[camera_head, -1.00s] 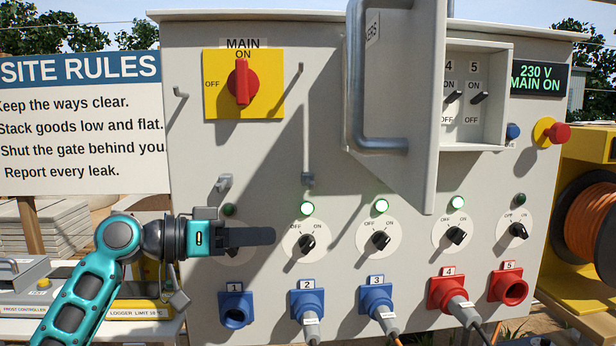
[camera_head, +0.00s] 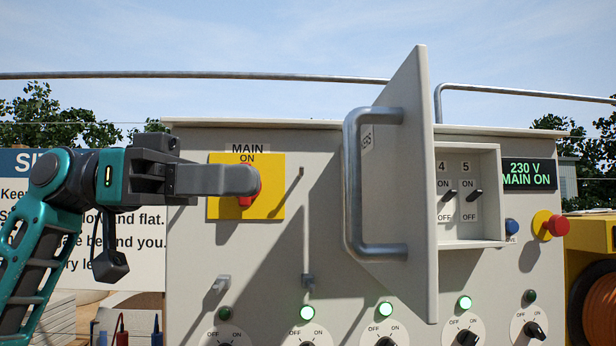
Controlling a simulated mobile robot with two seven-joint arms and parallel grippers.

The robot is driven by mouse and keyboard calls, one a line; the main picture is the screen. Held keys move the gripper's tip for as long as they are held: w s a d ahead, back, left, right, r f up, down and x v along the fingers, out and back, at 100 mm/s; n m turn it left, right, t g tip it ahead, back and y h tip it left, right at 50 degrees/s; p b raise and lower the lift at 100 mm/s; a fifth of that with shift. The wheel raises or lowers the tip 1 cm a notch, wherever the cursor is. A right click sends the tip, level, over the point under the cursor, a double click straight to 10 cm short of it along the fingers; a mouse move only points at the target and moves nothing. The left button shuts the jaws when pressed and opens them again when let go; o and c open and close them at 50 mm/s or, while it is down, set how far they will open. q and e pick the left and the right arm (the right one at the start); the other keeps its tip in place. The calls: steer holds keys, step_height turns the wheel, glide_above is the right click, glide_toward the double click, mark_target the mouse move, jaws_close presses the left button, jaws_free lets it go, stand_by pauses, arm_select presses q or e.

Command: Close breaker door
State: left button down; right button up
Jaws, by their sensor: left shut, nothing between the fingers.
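The breaker door (camera_head: 415,190) is a grey panel that stands open, swung out toward me, with a bent metal handle (camera_head: 352,185) on its left-facing side. Behind it, the breaker box (camera_head: 468,243) is open on the right and shows black switches marked 4 and 5. The door hides the rest of the box. My left gripper (camera_head: 255,181) is shut and empty. It is in front of the yellow main switch plate, to the left of the handle and apart from it, and covers most of the red main switch. My right gripper is not in view.
The main switch plate (camera_head: 272,205) lies behind my left gripper. To the right are a green display (camera_head: 529,174), a blue button (camera_head: 511,228) and a red stop button (camera_head: 557,225). Lit lamps and dials run below.

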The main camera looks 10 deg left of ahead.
mark_target(352, 190)
arm_select(q)
steer(key=d, duration=0.7)
steer(key=shift+d, duration=0.35)
steer(key=shift+p, duration=0.3)
